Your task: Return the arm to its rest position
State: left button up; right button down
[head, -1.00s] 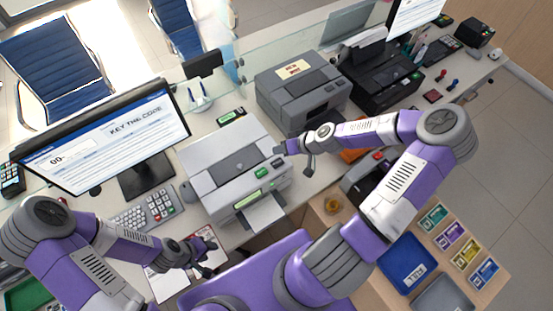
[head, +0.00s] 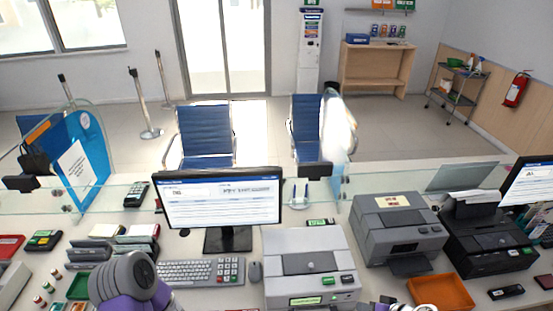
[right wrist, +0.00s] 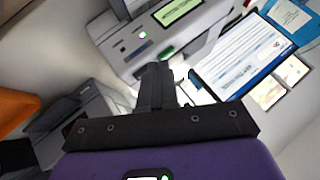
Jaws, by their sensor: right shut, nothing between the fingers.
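My right gripper (head: 383,303) shows only in part at the bottom edge of the head view, between the light grey machine and the orange tray. In the right wrist view its dark fingers (right wrist: 157,85) are together and hold nothing. Behind them is the light grey machine (right wrist: 130,45) with a lit green display. My left arm's grey and purple joint (head: 125,280) shows at the lower left of the head view. My left gripper is outside both views.
The light grey machine (head: 310,265), a dark grey printer (head: 400,235) and an orange tray (head: 440,293) stand around the right gripper. A glass screen (head: 120,196) runs along the counter's far side.

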jog(key=s+a+f+g+b, duration=0.2)
jog(key=s+a+f+b, duration=0.15)
jog(key=a+f, duration=0.35)
jog(key=s+a+f+g+b, duration=0.1)
jog(key=s+a+f+b, duration=0.1)
jog(key=a+f+b, duration=0.45)
pick_arm(q)
notch_tip(320, 180, down, 19)
jog(key=b, duration=0.8)
jog(key=shift+r+b, duration=0.2)
jog(key=shift+b, duration=0.1)
pick_arm(e)
jog(key=s+a+f+m+g+h, duration=0.1)
jog(key=s+f, duration=0.4)
jog(key=f, duration=0.4)
jog(key=s+a+f+g, duration=0.2)
jog(key=s+f, duration=0.3)
jog(key=f, duration=0.4)
jog(key=shift+m+h, duration=0.4)
pick_arm(q)
jog(key=shift+s, duration=0.15)
pick_arm(e)
jog(key=shift+a, duration=0.1)
